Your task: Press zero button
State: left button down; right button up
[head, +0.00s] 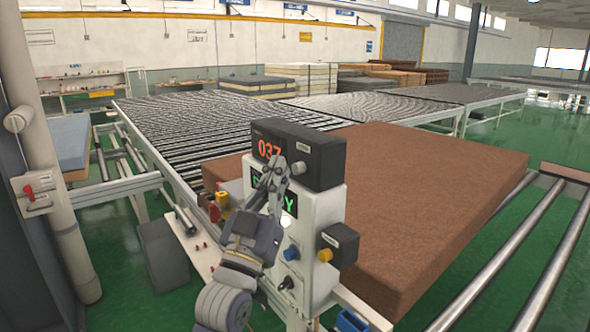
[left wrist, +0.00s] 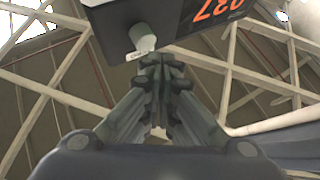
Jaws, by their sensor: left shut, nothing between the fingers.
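A black display box (head: 318,160) with red digits reading 037 sits on top of a white control panel (head: 325,205). In the left wrist view the box (left wrist: 125,18) shows a grey round button (left wrist: 142,37) with a small label below it, too small to read. My left gripper (head: 277,170) is shut and empty, pointing up in front of the display box. In the left wrist view its fingertips (left wrist: 162,62) are just below the button; I cannot tell if they touch it. The gripper partly hides the green display on the panel. My right gripper is not in view.
The panel also carries a blue knob (head: 291,252), a black knob (head: 287,283) and a yellow-and-black box (head: 338,244). A large brown mattress (head: 425,190) lies behind and right of it. A roller conveyor (head: 190,135) extends behind.

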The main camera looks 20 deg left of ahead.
pick_arm(q)
jog(key=shift+w, duration=0.1)
jog(key=shift+w+d, duration=0.25)
jog(key=shift+d, duration=0.05)
jog(key=shift+w+d, duration=0.45)
jog(key=shift+w, duration=0.25)
dwell(1.5)
jog(key=shift+s, duration=0.1)
jog(key=shift+s+a+p, duration=0.3)
jog(key=shift+s+a, duration=0.4)
jog(key=shift+s, duration=0.2)
jog(key=shift+s+a, duration=0.1)
jog(key=s+a, duration=0.1)
jog(key=s, duration=0.1)
jog(key=s+a, duration=0.1)
jog(key=s, duration=0.1)
jog(key=shift+a, duration=0.4)
